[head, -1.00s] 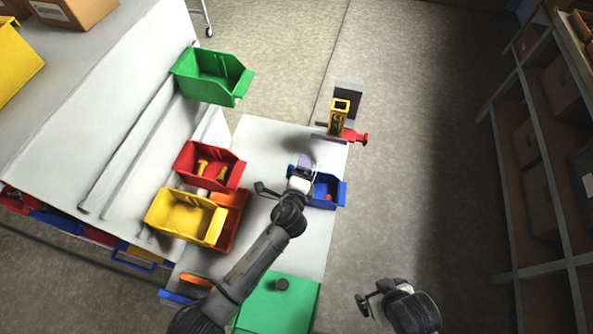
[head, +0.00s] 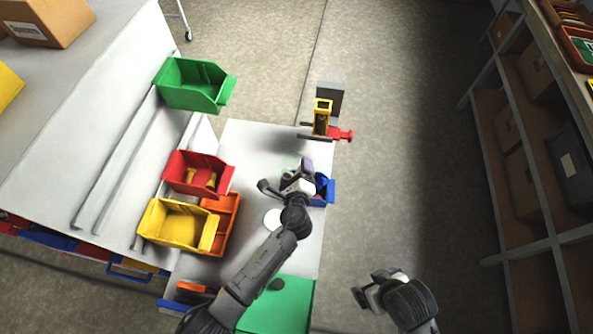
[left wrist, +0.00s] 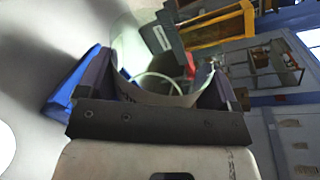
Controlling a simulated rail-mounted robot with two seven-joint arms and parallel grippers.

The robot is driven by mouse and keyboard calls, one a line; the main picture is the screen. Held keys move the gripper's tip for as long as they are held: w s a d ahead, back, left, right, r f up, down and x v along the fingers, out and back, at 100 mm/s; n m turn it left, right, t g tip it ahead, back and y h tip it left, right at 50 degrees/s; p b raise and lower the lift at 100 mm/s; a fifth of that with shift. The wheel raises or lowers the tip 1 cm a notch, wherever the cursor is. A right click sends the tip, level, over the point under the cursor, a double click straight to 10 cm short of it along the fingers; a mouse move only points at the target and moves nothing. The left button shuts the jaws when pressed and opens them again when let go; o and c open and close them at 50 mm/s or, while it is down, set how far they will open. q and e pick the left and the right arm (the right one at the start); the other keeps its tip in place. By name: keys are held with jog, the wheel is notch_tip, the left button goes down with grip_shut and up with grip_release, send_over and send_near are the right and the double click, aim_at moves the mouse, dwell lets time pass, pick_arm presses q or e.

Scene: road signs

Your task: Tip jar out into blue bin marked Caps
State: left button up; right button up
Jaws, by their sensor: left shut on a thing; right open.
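My left gripper (head: 305,168) is shut on a clear jar (left wrist: 150,62), seen between its fingers in the left wrist view. The jar's tilt and contents are hard to make out. The blue bin (head: 327,190) stands at the table's right edge, partly hidden behind my left gripper and wrist in the head view. A blue wall, likely this bin's, shows beside the left finger in the left wrist view (left wrist: 68,92). The Caps mark cannot be read. My right gripper (head: 362,291) is open and empty over the floor, right of the table.
Red (head: 183,173), yellow (head: 175,222), orange (head: 222,232) and green (head: 188,82) bins stand left. A yellow-and-red device (head: 322,117) is behind the blue bin. A white disc (head: 272,219) lies by my left arm.

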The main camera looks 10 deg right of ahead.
pick_arm(q)
jog(key=shift+r, duration=0.1)
dwell(0.3)
jog(key=shift+r+p, duration=0.9)
jog(key=shift+p, duration=0.1)
notch_tip(320, 180, down, 2)
jog(key=shift+b, duration=0.95)
jog(key=shift+r+p, duration=0.8)
jog(key=shift+p, duration=0.05)
jog(key=shift+r, duration=0.25)
jog(key=shift+f, duration=0.4)
jog(key=shift+f+b, duration=0.8)
jog(key=shift+b, duration=0.05)
jog(key=shift+r, duration=0.1)
